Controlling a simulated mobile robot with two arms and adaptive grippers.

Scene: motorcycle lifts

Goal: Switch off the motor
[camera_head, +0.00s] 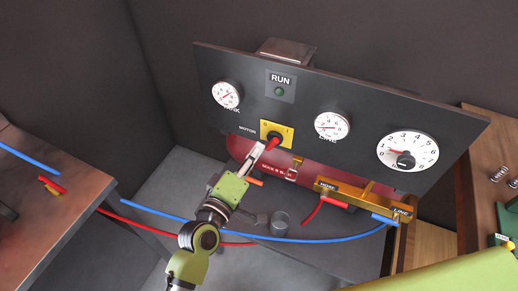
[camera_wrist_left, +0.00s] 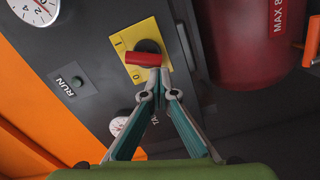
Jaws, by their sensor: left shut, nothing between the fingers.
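The motor switch has a yellow plate (camera_head: 267,127) on the dark panel, marked 0 and 1, with a red handle (camera_head: 273,142). In the left wrist view the red handle (camera_wrist_left: 143,59) lies across a dark round knob on the yellow plate (camera_wrist_left: 124,34). Which mark it points to is hard to tell. My left gripper (camera_head: 260,150) is shut and empty, its tips at the handle; contact is unclear. The wrist view shows its closed fingertips (camera_wrist_left: 155,82) just below the handle. A small green RUN lamp (camera_head: 279,91) sits above. My right gripper is out of view.
Gauges (camera_head: 227,94) (camera_head: 332,126) and a larger dial (camera_head: 408,151) flank the switch. A red tank (camera_wrist_left: 240,50) sits behind the panel's lower edge. A brass manifold (camera_head: 355,192) with red and blue hoses (camera_head: 290,238) stands below right.

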